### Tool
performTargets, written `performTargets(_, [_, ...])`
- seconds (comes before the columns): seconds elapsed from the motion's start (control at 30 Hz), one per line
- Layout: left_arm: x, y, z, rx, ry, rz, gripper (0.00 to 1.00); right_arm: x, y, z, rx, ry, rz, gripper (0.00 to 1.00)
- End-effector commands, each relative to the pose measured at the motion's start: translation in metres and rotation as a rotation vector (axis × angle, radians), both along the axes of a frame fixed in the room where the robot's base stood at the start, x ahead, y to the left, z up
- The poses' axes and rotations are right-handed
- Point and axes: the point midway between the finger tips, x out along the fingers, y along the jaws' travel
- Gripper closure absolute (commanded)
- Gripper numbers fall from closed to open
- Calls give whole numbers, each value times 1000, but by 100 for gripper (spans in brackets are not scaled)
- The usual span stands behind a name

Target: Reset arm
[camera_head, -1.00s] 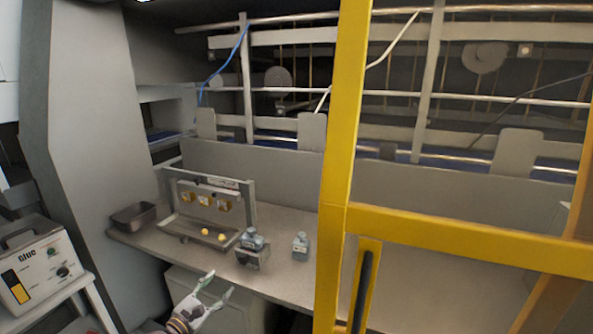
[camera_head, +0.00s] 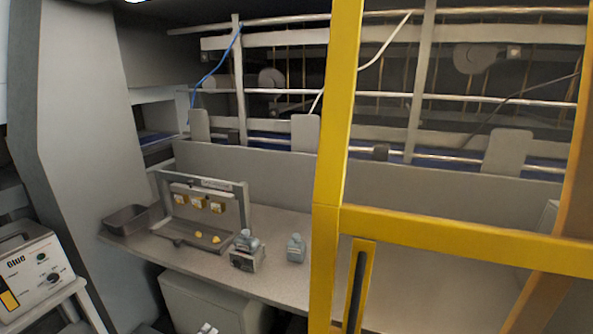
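A small part of my gripper or arm (camera_head: 207,328) shows at the bottom edge in the head view, below the shelf. Its fingers cannot be made out, and I cannot tell which arm it belongs to. No other gripper shows. On the grey shelf (camera_head: 285,283) stands a metal frame (camera_head: 243,205) with several yellow pieces on its upright panel and two yellow pieces (camera_head: 215,239) on its tray. A grey-blue bottle (camera_head: 296,248) stands to the right. Another bottle (camera_head: 245,239) sits at a small grey box (camera_head: 246,259).
A dark metal bin (camera_head: 126,219) sits at the shelf's left end. A glue unit (camera_head: 32,272) stands at the far left. A yellow door frame (camera_head: 337,170) with a crossbar (camera_head: 460,238) stands in front on the right. Rails and a conveyor lie behind a grey panel.

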Motion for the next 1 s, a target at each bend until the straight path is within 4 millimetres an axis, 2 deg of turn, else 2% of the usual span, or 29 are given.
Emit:
performTargets(0.03, [-8,0,-20,68,28,-24,42,0,0,0,0,0,0,60])
performTargets(0.1, [-20,0,-48,170,67,-66,42,0,0,0,0,0,0,60])
performTargets(0.27, [-55,-1,-111,386,160,-180,42,0,0,0,0,0,0,60])
performTargets(0.47, [-112,-5,-184,603,277,-345,42,0,0,0,0,0,0,60])
performTargets(0.7, [-194,-12,-259,778,407,-547,42,0,0,0,0,1,1,60])
performTargets(0.87, [-256,-18,-301,844,492,-672,42,0,0,0,0,1,1,60])
performTargets(1.0, [-313,-23,-330,881,562,-779,42,0,0,0,0,1,1,60])
